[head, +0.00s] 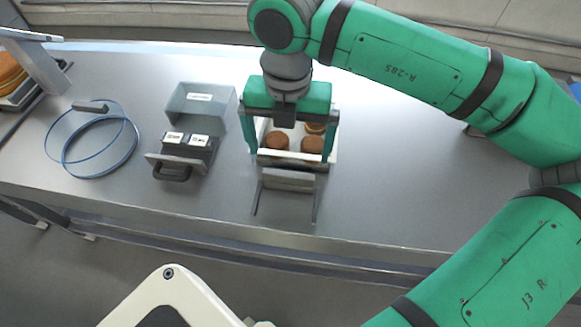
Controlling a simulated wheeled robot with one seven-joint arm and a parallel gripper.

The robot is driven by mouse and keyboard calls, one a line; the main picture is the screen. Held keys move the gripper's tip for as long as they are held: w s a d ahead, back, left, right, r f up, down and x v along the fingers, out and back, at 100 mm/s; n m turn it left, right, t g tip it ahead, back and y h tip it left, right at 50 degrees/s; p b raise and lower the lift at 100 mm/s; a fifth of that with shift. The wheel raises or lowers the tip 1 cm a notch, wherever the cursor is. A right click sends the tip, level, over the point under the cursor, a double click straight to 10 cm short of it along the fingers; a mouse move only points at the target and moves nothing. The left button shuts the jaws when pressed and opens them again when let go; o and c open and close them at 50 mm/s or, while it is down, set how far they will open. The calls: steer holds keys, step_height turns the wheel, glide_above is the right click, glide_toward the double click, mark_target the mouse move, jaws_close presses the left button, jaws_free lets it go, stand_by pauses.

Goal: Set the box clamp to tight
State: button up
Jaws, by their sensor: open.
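A white open box (262,151) holding several brown rounds stands on the bench below my gripper (290,150). My gripper is open and its two green fingers hang either side of the box. I cannot tell whether they touch its walls. A grey crossbar with two thin rails, which looks like the box clamp (288,181), lies just in front of the box. Whether the bar presses on the box is unclear. The far part of the box is partly hidden by my gripper.
A dark block with two white labels and a front handle (172,172) stands to the left. Behind it is a grey translucent bin (218,103). A blue coil (133,140) lies further left. A scale-like stand (42,72) is at the far left. The bench right of the box is clear.

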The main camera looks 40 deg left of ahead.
mark_target(291, 160)
step_height(291, 160, down, 9)
steer(key=shift+s+f, duration=0.1)
stand_by(0.3)
steer(key=c, duration=1.2)
steer(key=shift+w+a, duration=0.4)
steer(key=shift+w, duration=0.2)
steer(key=shift+w+a, duration=0.35)
steer(key=shift+w, duration=0.25)
steer(key=o, duration=1.2)
steer(key=shift+w, duration=0.1)
